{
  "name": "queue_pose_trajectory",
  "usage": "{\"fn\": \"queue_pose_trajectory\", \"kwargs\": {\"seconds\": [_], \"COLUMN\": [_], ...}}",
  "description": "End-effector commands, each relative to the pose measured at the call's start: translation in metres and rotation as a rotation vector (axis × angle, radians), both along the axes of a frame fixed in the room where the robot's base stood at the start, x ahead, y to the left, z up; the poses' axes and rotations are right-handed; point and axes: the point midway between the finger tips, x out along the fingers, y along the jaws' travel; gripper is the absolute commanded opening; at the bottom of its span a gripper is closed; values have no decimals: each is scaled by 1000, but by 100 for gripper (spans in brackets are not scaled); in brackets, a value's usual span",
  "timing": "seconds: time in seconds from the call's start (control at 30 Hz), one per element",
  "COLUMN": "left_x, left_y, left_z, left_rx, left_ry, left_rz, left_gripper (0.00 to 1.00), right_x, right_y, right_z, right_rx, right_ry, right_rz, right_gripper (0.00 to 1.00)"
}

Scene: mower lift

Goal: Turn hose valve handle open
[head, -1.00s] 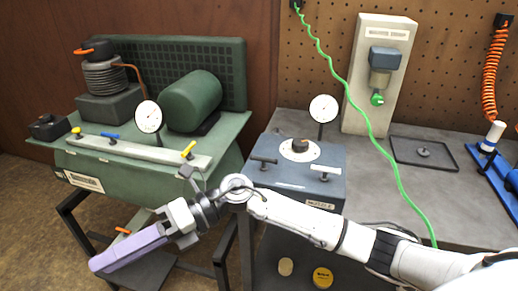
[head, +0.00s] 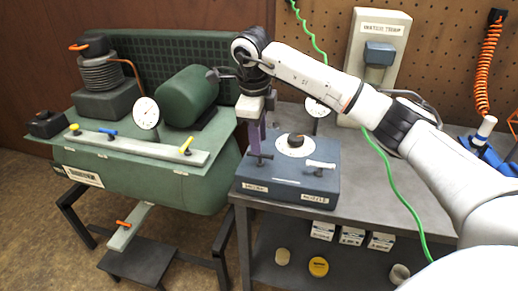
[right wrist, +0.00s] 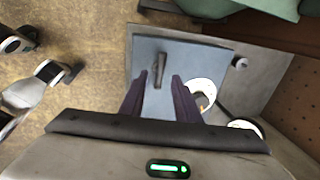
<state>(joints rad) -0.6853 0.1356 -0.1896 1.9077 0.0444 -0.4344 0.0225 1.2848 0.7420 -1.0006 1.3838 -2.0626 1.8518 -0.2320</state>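In the right wrist view the black T-handle (right wrist: 158,70) shows between and just ahead of the two open fingertips (right wrist: 156,82). I cannot tell whether they touch it. My left gripper is not in view.
A round gauge (head: 317,106) stands behind the box, partly hidden by my right arm. A green hose (head: 398,195) hangs over the bench to the right. A green compressor (head: 140,178) with several coloured levers stands at the left.

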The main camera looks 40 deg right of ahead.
Motion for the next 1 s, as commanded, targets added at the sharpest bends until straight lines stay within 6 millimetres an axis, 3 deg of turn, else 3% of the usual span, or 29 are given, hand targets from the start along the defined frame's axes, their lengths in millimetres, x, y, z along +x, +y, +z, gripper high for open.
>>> {"fn": "queue_pose_trajectory", "kwargs": {"seconds": [0.1, 0.3, 0.67, 0.83, 1.0], "left_x": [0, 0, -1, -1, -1], "left_y": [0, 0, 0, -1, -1], "left_z": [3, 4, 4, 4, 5], "left_rx": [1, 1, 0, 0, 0], "left_ry": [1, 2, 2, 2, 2], "left_rz": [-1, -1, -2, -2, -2], "left_gripper": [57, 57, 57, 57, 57], "right_x": [2, 6, 6, 7, 7], "right_y": [-3, -6, -7, -7, -7], "right_z": [-22, -43, -49, -48, -48], "right_rx": [0, 2, 3, 3, 2], "right_ry": [3, 0, -2, -2, -2], "right_rz": [-1, -1, 1, 1, 2], "right_gripper": [30, 30, 30, 1, 0]}}
